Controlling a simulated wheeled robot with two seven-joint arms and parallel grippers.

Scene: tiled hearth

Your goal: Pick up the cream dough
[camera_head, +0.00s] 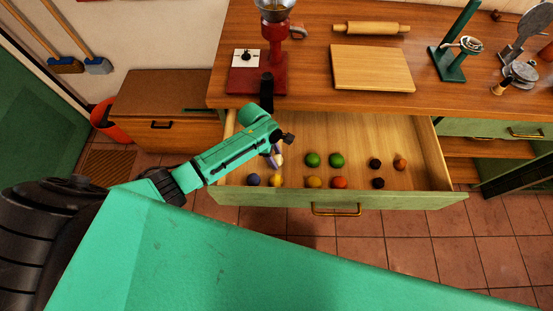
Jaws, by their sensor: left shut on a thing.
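The cream dough (280,159) shows as a small pale lump at the left side of the open drawer, close to the jaws of my left gripper (275,156). My left arm comes in from the left and reaches down into the drawer. My left gripper is shut on the cream dough; the wrist hides much of the jaws. I cannot tell whether the dough still touches the drawer floor. My right gripper is not in view.
The counter above holds a cutting board (372,68), a rolling pin (371,28) and a red grinder (272,45).

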